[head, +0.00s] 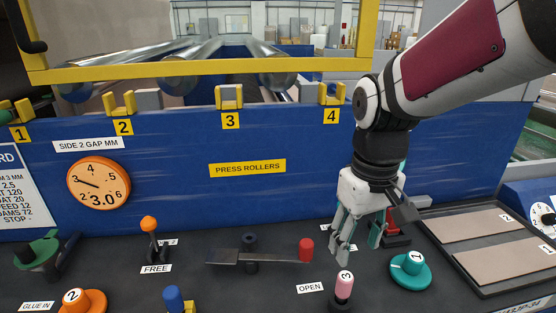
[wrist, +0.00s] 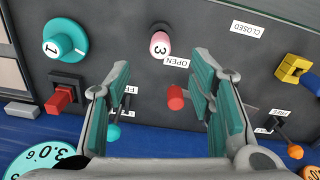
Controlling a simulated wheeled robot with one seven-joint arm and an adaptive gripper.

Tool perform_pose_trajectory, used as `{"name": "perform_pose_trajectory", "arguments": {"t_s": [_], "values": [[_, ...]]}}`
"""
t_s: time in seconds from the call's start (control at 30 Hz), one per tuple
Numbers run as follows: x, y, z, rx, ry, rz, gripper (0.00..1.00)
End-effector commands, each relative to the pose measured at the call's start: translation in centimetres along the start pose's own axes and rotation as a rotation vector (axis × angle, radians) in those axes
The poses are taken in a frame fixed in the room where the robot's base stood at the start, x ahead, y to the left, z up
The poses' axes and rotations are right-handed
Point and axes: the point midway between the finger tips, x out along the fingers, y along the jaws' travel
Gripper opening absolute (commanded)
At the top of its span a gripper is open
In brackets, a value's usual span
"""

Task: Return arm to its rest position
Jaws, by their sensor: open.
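My gripper (head: 357,246) hangs from my arm with its fingers pointing down over the dark control panel (head: 215,290). In the wrist view the two teal-padded fingers (wrist: 163,75) are spread apart with nothing between the pads. In the head view they hang between the red-ended grey lever (head: 306,250) and the teal knob marked 1 (head: 411,270). The pink knob marked 3 (head: 344,284) stands in front of the fingers. My arm reaches in from the upper right, and its base is out of view.
An orange-topped lever (head: 149,224), a blue knob (head: 173,298) and an orange knob marked 2 (head: 84,302) stand to the left. A blue wall (head: 250,140) and yellow rail (head: 200,68) are behind.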

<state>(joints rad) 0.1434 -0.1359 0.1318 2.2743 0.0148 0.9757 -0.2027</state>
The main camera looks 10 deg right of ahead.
Motion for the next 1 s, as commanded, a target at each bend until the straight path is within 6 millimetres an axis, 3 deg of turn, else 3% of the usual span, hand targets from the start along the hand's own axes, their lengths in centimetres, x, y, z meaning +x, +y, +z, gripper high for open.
{"name": "perform_pose_trajectory", "arguments": {"t_s": [0.23,0.5,0.7,1.0], "values": [[-3.7,-0.7,4.2,0.070,0.155,0.046,0.49],[-5.7,-1.4,8.6,0.149,0.320,0.049,0.49],[-5.9,-1.6,10.0,0.175,0.374,0.041,0.49],[-5.9,-1.6,10.1,0.179,0.378,0.039,0.49]]}}
